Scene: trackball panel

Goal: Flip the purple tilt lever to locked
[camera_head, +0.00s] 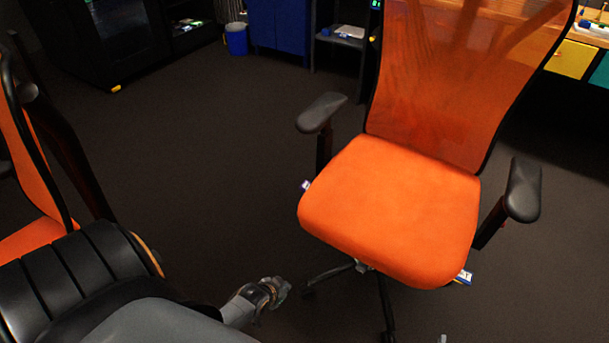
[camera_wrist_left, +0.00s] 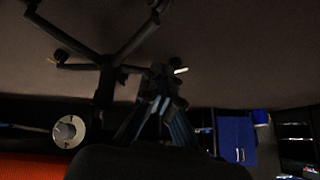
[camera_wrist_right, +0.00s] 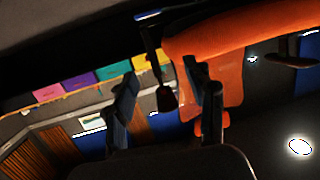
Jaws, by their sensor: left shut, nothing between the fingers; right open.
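An orange office chair (camera_head: 395,215) faces me in the head view. A small tag with a bluish-purple patch (camera_head: 304,186) sticks out at the left side of its seat. A white-labelled tab (camera_head: 464,276) shows at the seat's right front edge. I cannot tell which of these is the purple tilt lever. My left gripper (camera_head: 277,289) is shut and empty, low in front of the seat's left side; its closed fingers also show in the left wrist view (camera_wrist_left: 161,82). My right gripper (camera_wrist_right: 167,75) is open and empty in the right wrist view, with the chair beyond it.
Another orange chair (camera_head: 28,190) stands at the far left. The chair's dark star base (camera_wrist_left: 105,55) spreads near my left gripper. The armrests (camera_head: 321,112) flank the seat. A blue bin (camera_head: 236,40) and blue cabinet stand behind. Floor between the chairs is clear.

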